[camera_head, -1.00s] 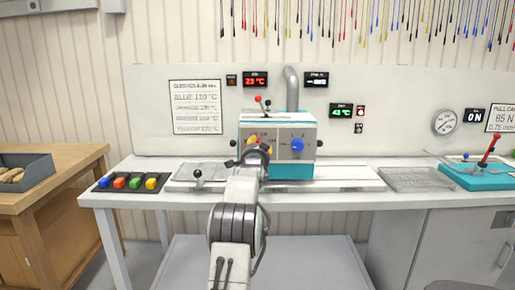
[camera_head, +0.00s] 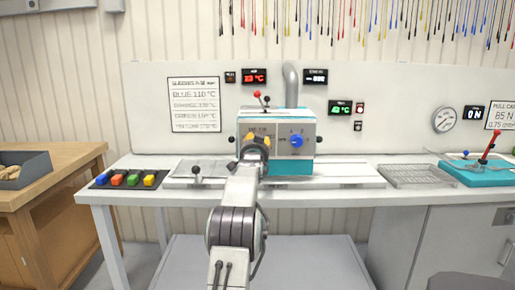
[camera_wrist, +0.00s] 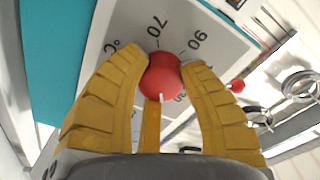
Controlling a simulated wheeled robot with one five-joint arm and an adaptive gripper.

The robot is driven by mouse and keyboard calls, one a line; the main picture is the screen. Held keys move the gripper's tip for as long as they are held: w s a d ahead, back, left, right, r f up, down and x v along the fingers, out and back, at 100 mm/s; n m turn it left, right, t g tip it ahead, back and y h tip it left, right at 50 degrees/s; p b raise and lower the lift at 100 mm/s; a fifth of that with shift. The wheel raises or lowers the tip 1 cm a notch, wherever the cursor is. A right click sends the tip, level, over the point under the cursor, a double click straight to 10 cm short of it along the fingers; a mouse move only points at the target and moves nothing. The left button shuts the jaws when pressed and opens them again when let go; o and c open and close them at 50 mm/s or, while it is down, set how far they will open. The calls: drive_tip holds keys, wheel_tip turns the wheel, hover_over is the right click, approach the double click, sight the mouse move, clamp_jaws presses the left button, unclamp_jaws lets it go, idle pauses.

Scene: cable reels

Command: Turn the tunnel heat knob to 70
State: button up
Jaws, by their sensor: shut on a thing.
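The red tunnel heat knob (camera_wrist: 162,78) sits on a pale dial plate (camera_wrist: 115,40) in the wrist view. The numbers 70 and 90 are readable above it; another marking at its lower right is partly hidden. A short white mark shows on the knob's lower side; I cannot tell its exact reading. My gripper (camera_wrist: 160,66) is shut on the knob, one yellow finger on each side. In the head view my gripper (camera_head: 256,140) is at the left front of the teal and white machine (camera_head: 292,167) and hides the knob.
A blue knob (camera_head: 296,141) is on the machine's front, right of my gripper. A red-tipped lever (camera_head: 257,95) stands on top. Coloured buttons (camera_head: 133,179) lie at the bench's left. A wire rack (camera_head: 418,176) and a teal lever device (camera_head: 482,172) are at the right.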

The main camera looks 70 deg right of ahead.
drive_tip(key=n, duration=0.2)
drive_tip(key=n+b, duration=0.1)
drive_tip(key=shift+w+f+n, duration=0.15)
drive_tip(key=shift+f+n, duration=0.15)
drive_tip(key=shift+n, duration=0.1)
drive_tip(key=shift+f+n, duration=0.1)
drive_tip(key=shift+n, duration=0.2)
drive_tip(key=o, duration=1.2)
drive_tip(key=shift+w, duration=0.1)
drive_tip(key=shift+r, duration=0.2)
drive_tip(key=v, duration=1.2)
drive_tip(key=shift+f, duration=0.15)
